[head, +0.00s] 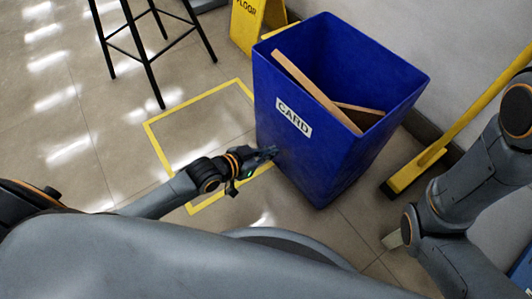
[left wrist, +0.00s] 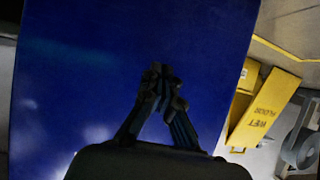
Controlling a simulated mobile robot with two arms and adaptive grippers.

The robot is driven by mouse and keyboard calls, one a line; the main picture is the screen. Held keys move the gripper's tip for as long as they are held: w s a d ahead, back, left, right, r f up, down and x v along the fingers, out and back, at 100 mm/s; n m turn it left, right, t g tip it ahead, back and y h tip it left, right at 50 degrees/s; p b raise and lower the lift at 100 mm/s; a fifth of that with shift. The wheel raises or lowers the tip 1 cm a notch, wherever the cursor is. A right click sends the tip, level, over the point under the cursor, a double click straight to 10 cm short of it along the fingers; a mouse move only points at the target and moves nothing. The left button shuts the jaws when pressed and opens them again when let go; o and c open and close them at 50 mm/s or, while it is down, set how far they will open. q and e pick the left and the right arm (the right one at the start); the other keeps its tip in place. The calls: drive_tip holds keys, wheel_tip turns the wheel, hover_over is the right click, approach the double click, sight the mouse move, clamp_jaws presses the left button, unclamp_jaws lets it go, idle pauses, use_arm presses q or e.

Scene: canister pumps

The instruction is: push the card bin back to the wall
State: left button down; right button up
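The card bin (head: 340,120) is a tall blue bin with a white CARD label (head: 294,117) and brown cardboard pieces inside. It stands upright, beside the right end of a yellow floor outline (head: 158,145), with a strip of floor between it and the wall (head: 470,45). My left gripper (head: 271,153) is at the bin's near left side, below the label; whether it touches cannot be told. In the left wrist view the bin (left wrist: 80,60) fills most of the picture, and the gripper's fingers (left wrist: 160,72) are closed together with nothing between them.
A yellow wet-floor sign (head: 247,22) stands behind the bin; it also shows in the left wrist view (left wrist: 262,110). A yellow broom (head: 420,165) leans right of the bin by the wall. A black stool (head: 150,60) stands at the upper left.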

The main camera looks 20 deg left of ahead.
sight(282, 144)
use_arm(q)
drive_tip(key=shift+w+d, duration=0.55)
drive_tip(key=shift+w, duration=0.25)
drive_tip(key=shift+w+d, duration=0.5)
drive_tip(key=shift+w, duration=0.3)
drive_tip(key=shift+w+d, duration=0.1)
drive_tip(key=shift+w+d, duration=0.35)
drive_tip(key=shift+w, duration=0.2)
drive_tip(key=shift+w+d, duration=0.3)
drive_tip(key=shift+w, duration=0.2)
drive_tip(key=shift+w+d, duration=0.65)
drive_tip(key=shift+w, duration=0.3)
drive_tip(key=shift+w+d+b, duration=0.1)
drive_tip(key=shift+w+d, duration=0.35)
drive_tip(key=shift+w, duration=0.25)
drive_tip(key=shift+w+d+b, duration=0.15)
drive_tip(key=shift+w+d, duration=0.3)
drive_tip(key=shift+w, duration=0.25)
drive_tip(key=shift+w+d+b, duration=0.1)
drive_tip(key=shift+w+d, duration=0.35)
drive_tip(key=shift+w, duration=0.25)
